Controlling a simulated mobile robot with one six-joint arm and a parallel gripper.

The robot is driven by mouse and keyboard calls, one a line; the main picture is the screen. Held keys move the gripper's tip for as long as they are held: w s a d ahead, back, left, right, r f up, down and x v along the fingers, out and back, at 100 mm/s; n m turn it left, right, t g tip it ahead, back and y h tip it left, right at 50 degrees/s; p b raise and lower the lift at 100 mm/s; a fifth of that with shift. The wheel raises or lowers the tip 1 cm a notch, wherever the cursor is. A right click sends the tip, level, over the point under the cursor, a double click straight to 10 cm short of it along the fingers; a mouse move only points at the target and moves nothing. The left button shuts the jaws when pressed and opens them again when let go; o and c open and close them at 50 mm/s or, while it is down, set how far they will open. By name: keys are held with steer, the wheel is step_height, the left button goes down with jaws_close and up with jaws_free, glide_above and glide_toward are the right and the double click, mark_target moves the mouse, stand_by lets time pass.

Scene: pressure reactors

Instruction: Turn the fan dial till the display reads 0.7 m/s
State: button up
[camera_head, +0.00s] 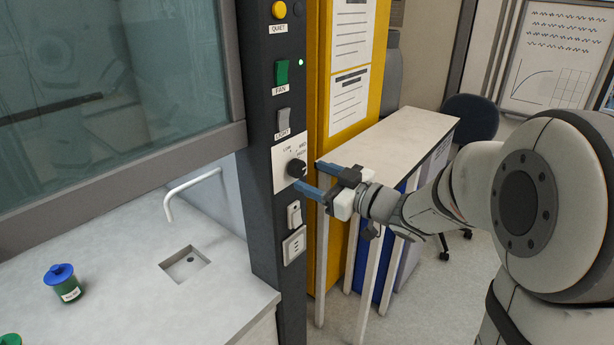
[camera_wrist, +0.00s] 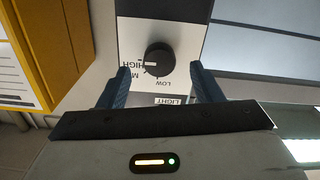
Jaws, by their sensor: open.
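The fan dial (camera_head: 296,168) is a round black knob on a white plate on the dark column of the fume hood. In the wrist view the dial (camera_wrist: 159,60) shows with a light pointer mark on its left side, near the lettering HIGH and M; LOW is printed at its lower right. My gripper (camera_head: 309,177) is in front of the dial with its blue fingers open. In the wrist view its two fingertips (camera_wrist: 160,70) lie to either side of the dial, apart from it. No display reading can be seen in either view.
Above the dial are a light switch (camera_head: 283,122), a green fan switch (camera_head: 281,73) and a yellow quiet button (camera_head: 279,10). Sockets (camera_head: 294,243) sit below it. The glass sash (camera_head: 110,80) is left of the column. A white-topped bench (camera_head: 395,135) stands behind my arm.

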steer(key=shift+v, duration=2.15)
steer(key=s+d+f+m+t+h, duration=0.15)
steer(key=d+f+m+h, duration=0.25)
steer(key=d+m+h, duration=0.8)
steer(key=s+f+g+h, duration=0.1)
steer(key=s+f+g, duration=0.2)
steer(key=s, duration=0.7)
steer(key=s+a+f+g+h, duration=0.1)
steer(key=s+f+g, duration=0.2)
steer(key=s+g, duration=0.3)
steer(key=s, duration=0.4)
steer(key=shift+a+f, duration=0.3)
steer(key=shift+a, duration=0.05)
stand_by(0.7)
